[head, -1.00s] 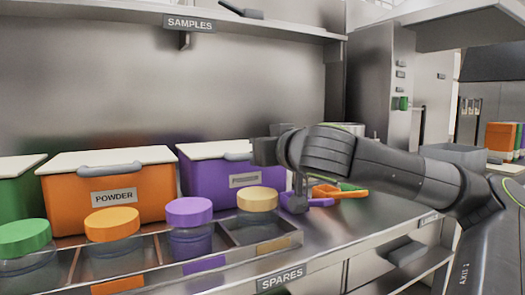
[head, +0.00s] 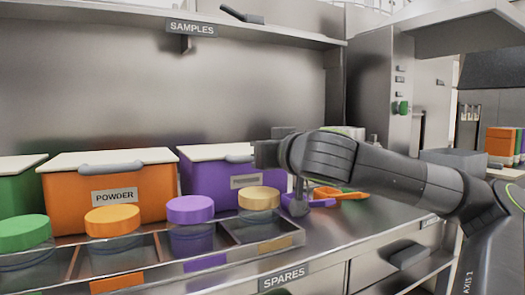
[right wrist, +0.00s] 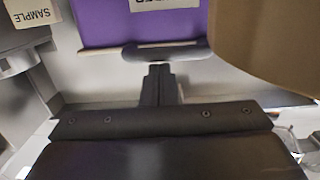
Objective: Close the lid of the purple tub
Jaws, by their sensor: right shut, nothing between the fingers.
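The purple tub (head: 205,185) stands on the counter at the back, right of an orange tub. Its cream lid (head: 215,151) appears to lie flat across the top, with a grey handle (head: 238,158) on the front edge. My right arm reaches in from the right, and its gripper end (head: 266,153) is at the right part of the tub's front, hiding that corner. In the right wrist view the shut, empty fingers (right wrist: 158,76) point at the grey handle (right wrist: 165,51), very close to it; I cannot tell whether they touch. The left gripper is not in view.
A rack (head: 150,256) of jars with green, orange, purple and tan lids stands in front of the tubs. The orange tub (head: 75,195) is to the left. Purple and orange scoops (head: 340,193) lie under my right arm. The counter's right part is mostly clear.

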